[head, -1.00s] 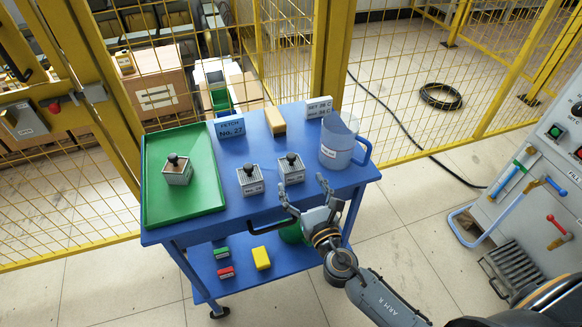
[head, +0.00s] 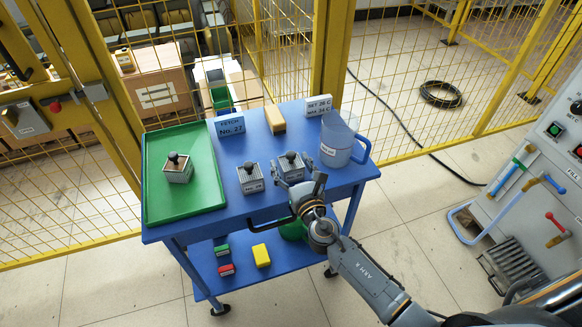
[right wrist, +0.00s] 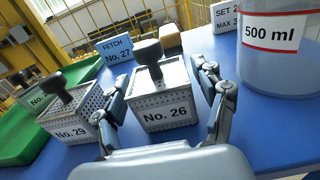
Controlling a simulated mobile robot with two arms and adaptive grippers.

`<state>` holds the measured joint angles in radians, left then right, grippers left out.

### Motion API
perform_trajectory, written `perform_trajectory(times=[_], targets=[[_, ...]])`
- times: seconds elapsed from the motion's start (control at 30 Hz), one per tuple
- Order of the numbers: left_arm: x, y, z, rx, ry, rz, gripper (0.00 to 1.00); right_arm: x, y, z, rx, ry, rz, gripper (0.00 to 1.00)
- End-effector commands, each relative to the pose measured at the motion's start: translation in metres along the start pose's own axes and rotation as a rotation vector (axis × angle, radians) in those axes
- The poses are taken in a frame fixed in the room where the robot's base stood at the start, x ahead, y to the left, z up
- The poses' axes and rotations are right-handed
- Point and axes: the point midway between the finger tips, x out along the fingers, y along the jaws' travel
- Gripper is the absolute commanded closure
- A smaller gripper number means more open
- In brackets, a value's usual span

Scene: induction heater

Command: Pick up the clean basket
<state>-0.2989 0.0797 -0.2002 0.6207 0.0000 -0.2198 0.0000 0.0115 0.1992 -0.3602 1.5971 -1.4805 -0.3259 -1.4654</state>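Three small perforated metal baskets with black knobs are in the head view. One basket (head: 177,172) sits on the green tray (head: 208,200); its number is hard to read. The basket labelled No. 29 (head: 251,180) stands on the blue table, left of the basket labelled No. 26 (head: 291,165). My right gripper (head: 298,184) is open at No. 26. In the right wrist view its fingers (right wrist: 162,76) stand on either side of No. 26 (right wrist: 165,108), with No. 29 (right wrist: 75,122) outside the left finger. My left gripper is not in view.
A sign (head: 230,125) reads FETCH No. 27. A 500 ml beaker (head: 337,142) stands close right of my gripper. A tan block (head: 275,119) and a SET/MAX sign (head: 319,105) are behind. Coloured blocks lie on the lower shelf. Yellow mesh fencing stands behind the table.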

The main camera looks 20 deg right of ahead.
Motion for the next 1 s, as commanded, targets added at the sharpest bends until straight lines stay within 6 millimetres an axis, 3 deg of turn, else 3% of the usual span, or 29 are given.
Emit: perform_trajectory(times=[0.03,0.2,0.47,0.63,0.8,1.0], targets=[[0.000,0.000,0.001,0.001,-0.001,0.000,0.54,0.000,0.000,0.000,0.000,0.000,0.000,0.47],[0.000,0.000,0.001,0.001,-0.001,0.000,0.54,0.000,0.000,0.000,0.000,0.000,0.000,0.81],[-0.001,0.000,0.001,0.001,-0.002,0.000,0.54,0.000,0.000,0.001,0.000,-0.001,0.000,0.82],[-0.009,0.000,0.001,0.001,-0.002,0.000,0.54,0.000,0.000,0.012,0.000,-0.001,0.000,0.82],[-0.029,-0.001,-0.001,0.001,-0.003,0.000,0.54,0.000,0.000,0.040,0.001,-0.002,0.000,0.82],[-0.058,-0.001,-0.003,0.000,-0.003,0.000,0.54,-0.037,-0.008,0.082,-0.002,0.001,0.003,0.82]])
